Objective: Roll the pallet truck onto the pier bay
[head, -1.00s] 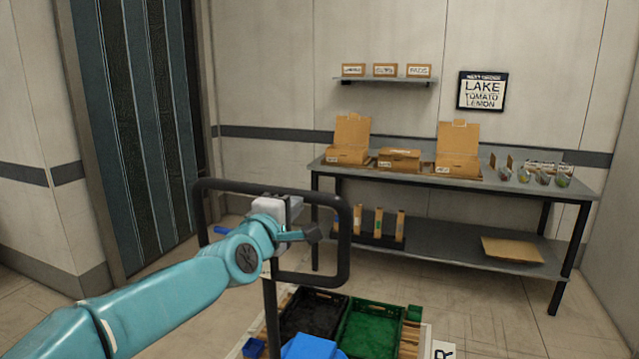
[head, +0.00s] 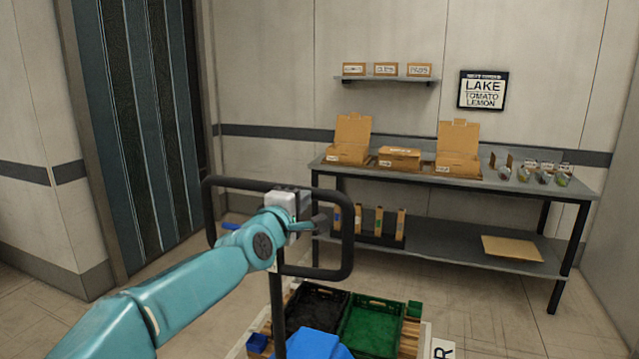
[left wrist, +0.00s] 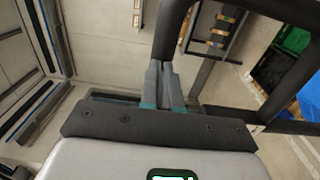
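The pallet truck's black looped handle (head: 346,235) stands in front of me in the head view, with part of its blue body (head: 315,345) at the bottom edge. My left gripper (head: 300,212) is at the handle loop. In the left wrist view its fingers (left wrist: 161,68) are close together on the black handle bar (left wrist: 172,35). Beyond the truck, a black crate (head: 290,325) and a green crate (head: 400,320) sit on a pallet. A white floor sign (head: 436,346) shows a letter R, the rest cut off. My right gripper is out of view.
A metal table (head: 585,188) with cardboard boxes stands along the back wall, with a lower shelf (head: 440,240). A dark strip-curtain doorway (head: 130,130) is at the left. Floor between doorway and truck is clear.

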